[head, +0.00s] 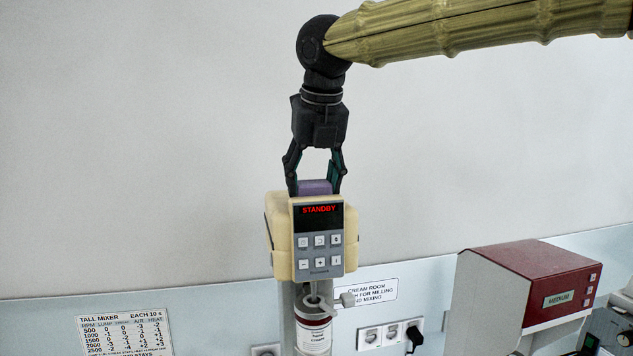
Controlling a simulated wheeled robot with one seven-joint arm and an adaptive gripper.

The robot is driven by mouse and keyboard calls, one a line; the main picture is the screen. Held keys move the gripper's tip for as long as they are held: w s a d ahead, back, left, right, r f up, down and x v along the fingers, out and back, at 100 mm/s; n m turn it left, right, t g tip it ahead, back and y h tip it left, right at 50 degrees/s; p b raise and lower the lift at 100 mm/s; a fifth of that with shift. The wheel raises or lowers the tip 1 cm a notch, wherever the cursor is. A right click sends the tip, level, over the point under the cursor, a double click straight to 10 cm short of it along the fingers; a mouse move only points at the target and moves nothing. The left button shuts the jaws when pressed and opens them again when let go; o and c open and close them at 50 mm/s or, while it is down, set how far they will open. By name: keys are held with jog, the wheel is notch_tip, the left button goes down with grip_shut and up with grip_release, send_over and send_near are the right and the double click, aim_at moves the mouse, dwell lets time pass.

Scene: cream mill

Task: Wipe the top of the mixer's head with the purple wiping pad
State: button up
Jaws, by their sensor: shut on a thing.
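The purple wiping pad (315,187) is between the fingers of my gripper (316,188), which is shut on it. The mixer's head (279,232) is a cream box with a grey control panel (319,243) on its front, and its display reads STANDBY. My gripper points straight down over the head. The pad shows just above the panel's upper edge, at the level of the head's top. The panel hides the pad's underside, so I cannot tell whether it touches the top.
A red and white machine (545,280) stands at the right. A mixer chart (125,334) and sockets (390,334) are on the wall. The space left of the head is clear.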

jog(key=w, duration=0.2)
jog(key=w+f, duration=0.1)
jog(key=shift+w+a, duration=0.25)
jog(key=shift+w, duration=0.15)
jog(key=shift+s+r, duration=0.2)
jog(key=shift+r, duration=0.05)
jog(key=shift+w+a+f, duration=0.15)
jog(key=shift+w, duration=0.6)
jog(key=shift+w+a+f, duration=0.1)
jog(key=shift+w+f, duration=0.05)
jog(key=shift+w, duration=0.55)
jog(key=shift+s+r, duration=0.15)
jog(key=shift+s, duration=0.05)
jog(key=shift+w+r, duration=0.2)
jog(key=shift+r, duration=0.2)
jog(key=shift+s+r, duration=0.15)
jog(key=shift+r, duration=2.45)
jog(key=shift+r, duration=1.45)
